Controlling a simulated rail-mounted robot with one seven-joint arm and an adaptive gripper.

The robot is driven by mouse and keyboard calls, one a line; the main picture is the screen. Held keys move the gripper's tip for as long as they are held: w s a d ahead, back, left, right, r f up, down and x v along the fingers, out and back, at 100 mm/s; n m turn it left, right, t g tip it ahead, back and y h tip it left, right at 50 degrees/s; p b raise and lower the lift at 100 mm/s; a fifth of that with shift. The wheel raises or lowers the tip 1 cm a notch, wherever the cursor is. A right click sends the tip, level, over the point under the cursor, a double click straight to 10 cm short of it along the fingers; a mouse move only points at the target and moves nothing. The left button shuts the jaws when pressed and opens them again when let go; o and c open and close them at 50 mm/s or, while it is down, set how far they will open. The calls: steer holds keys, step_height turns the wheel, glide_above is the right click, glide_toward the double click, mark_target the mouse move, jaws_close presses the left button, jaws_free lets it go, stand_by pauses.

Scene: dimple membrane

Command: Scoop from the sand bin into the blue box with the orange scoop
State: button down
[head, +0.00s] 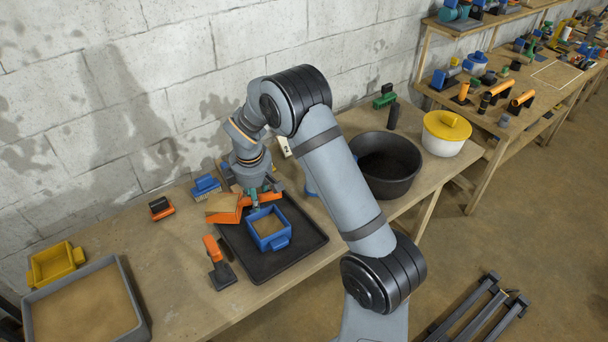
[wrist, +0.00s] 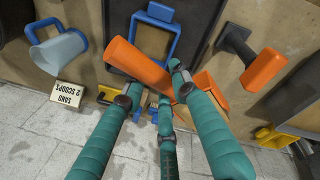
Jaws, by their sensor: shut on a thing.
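The orange scoop (head: 248,201) is in my gripper (head: 258,190), beside and behind the blue box. Its pan, at the left in the head view, shows a tan, sand-coloured surface. In the wrist view the scoop (wrist: 134,66) lies slantwise between the teal fingers of my gripper (wrist: 154,92). The blue box (head: 281,242) stands upright on a black tray, with tan inside; its blue frame also shows at the top of the wrist view (wrist: 178,38). The sand bin (head: 135,325) is a grey, shallow tub of tan sand at the lower left, away from my gripper.
The black tray (head: 305,256) lies under the box. An orange-and-black tool (head: 216,262) lies left of it. A yellow box (head: 55,263), a blue brush (head: 206,187), a black tub (head: 372,182) and a yellow-lidded pot (head: 446,132) stand around. A card (wrist: 67,95) reads "SAND 2 SCOOPS".

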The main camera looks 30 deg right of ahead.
steer(key=w+d+f+n+p, duration=0.2)
steer(key=w+d+f+n, duration=0.1)
steer(key=d, duration=0.6)
steer(key=w+d+f+n+y+p, duration=0.1)
steer(key=w+d+f+n+p, duration=0.1)
steer(key=d, duration=0.7)
step_height(320, 180, down, 4)
steer(key=shift+w+d+r+n, duration=0.2)
steer(key=shift+w+n, duration=0.45)
steer(key=shift+n, duration=0.55)
steer(key=shift+f+b, duration=0.2)
steer(key=shift+b, duration=0.35)
steer(key=shift+r, duration=0.25)
steer(key=w+a+r+h+b, duration=0.1)
steer(key=a+r+h, duration=0.2)
steer(key=a+r, duration=0.2)
steer(key=shift+w+t+h, duration=0.25)
steer(key=shift+t+h, duration=0.05)
steer(key=shift+t, duration=0.1)
